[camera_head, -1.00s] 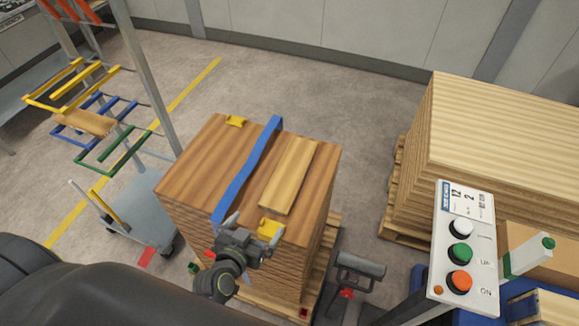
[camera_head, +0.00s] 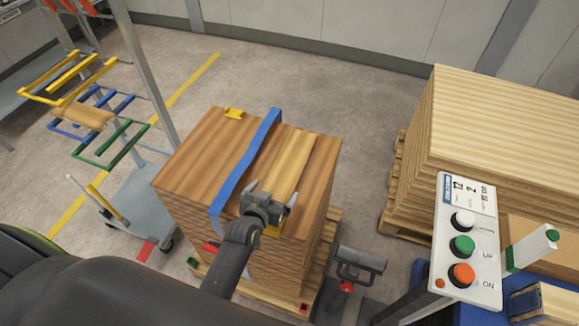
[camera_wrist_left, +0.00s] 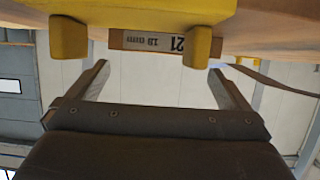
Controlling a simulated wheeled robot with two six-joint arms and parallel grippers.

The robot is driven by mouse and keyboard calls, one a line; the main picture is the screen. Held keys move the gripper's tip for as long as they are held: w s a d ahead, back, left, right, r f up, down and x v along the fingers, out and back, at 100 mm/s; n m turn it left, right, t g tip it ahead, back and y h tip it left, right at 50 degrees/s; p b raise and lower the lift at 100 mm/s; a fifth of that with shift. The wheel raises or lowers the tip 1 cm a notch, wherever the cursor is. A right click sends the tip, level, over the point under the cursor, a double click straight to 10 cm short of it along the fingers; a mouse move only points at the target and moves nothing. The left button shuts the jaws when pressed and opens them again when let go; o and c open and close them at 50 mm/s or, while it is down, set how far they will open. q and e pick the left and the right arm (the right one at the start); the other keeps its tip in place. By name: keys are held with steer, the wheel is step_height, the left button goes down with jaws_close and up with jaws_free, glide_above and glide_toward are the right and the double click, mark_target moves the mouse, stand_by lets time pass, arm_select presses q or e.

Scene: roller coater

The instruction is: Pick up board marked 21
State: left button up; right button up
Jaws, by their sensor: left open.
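The board marked 21 (camera_head: 293,157) is a light wooden plank lying on top of a stack of darker wooden sheets (camera_head: 188,150). Its end label (camera_wrist_left: 150,42), reading 21 and upside down, shows in the left wrist view between the two stubs of a yellow piece (camera_wrist_left: 140,10). My left gripper (camera_head: 268,190) is over the near end of the board in the head view. In the left wrist view its two fingers (camera_wrist_left: 158,85) are spread and empty, just short of the label end. My right gripper is not in view.
A blue strap (camera_head: 245,165) runs across the stack beside the board. A yellow corner piece (camera_head: 233,113) sits at the back edge. A control panel (camera_head: 465,240) stands at right, before a pale sheet stack (camera_head: 510,120). A rack cart (camera_head: 135,215) is at left.

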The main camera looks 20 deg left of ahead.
mark_target(279, 185)
arm_select(q)
steer(key=w+f+b, duration=0.2)
steer(key=shift+w+f+b, duration=0.15)
steer(key=shift+w+b, duration=0.15)
steer(key=shift+w+f+b, duration=0.1)
steer(key=shift+w+b, duration=0.2)
steer(key=shift+w, duration=0.3)
steer(key=c, duration=0.9)
steer(key=shift+c, duration=0.7)
steer(key=shift+r, duration=0.3)
